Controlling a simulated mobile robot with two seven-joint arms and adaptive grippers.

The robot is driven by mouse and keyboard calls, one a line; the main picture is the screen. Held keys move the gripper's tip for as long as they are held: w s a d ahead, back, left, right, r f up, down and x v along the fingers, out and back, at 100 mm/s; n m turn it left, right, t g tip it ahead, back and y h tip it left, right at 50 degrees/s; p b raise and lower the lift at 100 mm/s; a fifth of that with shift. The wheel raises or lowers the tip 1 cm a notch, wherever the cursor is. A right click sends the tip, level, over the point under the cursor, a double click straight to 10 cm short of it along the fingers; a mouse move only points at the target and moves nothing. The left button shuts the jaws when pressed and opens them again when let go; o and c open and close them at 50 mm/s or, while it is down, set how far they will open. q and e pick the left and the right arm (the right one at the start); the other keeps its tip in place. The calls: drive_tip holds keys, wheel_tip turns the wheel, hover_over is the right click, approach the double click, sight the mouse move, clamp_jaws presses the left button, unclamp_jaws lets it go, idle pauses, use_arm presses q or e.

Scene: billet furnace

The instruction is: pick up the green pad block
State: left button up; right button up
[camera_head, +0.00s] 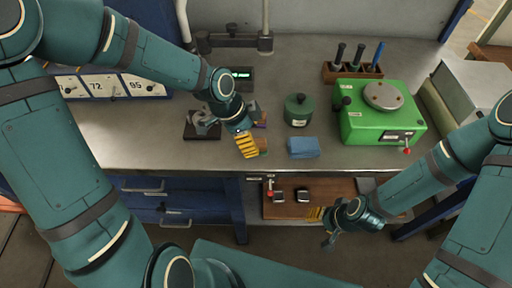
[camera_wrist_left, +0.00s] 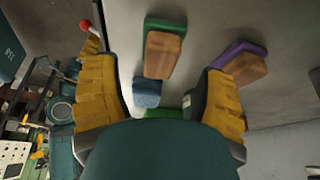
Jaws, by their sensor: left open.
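The green pad block has a wooden body on a green pad. It shows at the top middle of the left wrist view (camera_wrist_left: 163,50), lying on the bench. In the head view, only a small part (camera_head: 263,145) shows beside my left gripper (camera_head: 248,134). That gripper is open and empty, with its yellow fingers on either side of the block in the wrist view; I cannot tell how far above it they are. A similar purple pad block (camera_wrist_left: 243,62) lies to the right in the wrist view. My right gripper (camera_head: 321,226) looks open and empty, low at the bench front.
A folded blue cloth (camera_head: 303,147) and a green canister (camera_head: 298,110) stand close by. A green machine (camera_head: 382,120) and a tool rack (camera_head: 352,72) are to the right. A dark fixture (camera_head: 203,126) stands left of the gripper. Bare bench (camera_head: 140,134) lies farther left.

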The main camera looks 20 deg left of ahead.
sight(256, 142)
use_arm(q)
drive_tip(key=shift+b+x, duration=0.4)
drive_tip(key=shift+x, duration=1.2)
drive_tip(key=shift+r, duration=0.1)
clamp_jaws()
wheel_tip(256, 142, up, 10)
drive_tip(key=p, duration=0.3)
